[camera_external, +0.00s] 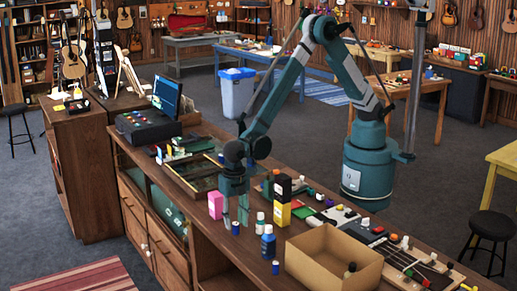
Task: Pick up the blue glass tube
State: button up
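My gripper (235,217) points down over the wooden counter, left of the middle of the picture. Its two fingers are apart with a visible gap. A small dark blue cylinder (235,228) stands on the counter just below and between the fingertips; I cannot tell if they touch it. A blue bottle (268,244) with a pale cap stands to its right. Another small dark blue cylinder (275,267) stands nearer the front. I cannot tell which of these is the blue glass tube.
A pink box (216,205) stands close left of my gripper. A black and yellow box (283,202) and a white-capped bottle (260,223) stand to the right. An open cardboard box (312,262) is at the front right. Flat trays and an electronic console (148,124) lie behind.

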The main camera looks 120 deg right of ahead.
jog(key=shift+f, duration=1.25)
jog(key=c, duration=0.9)
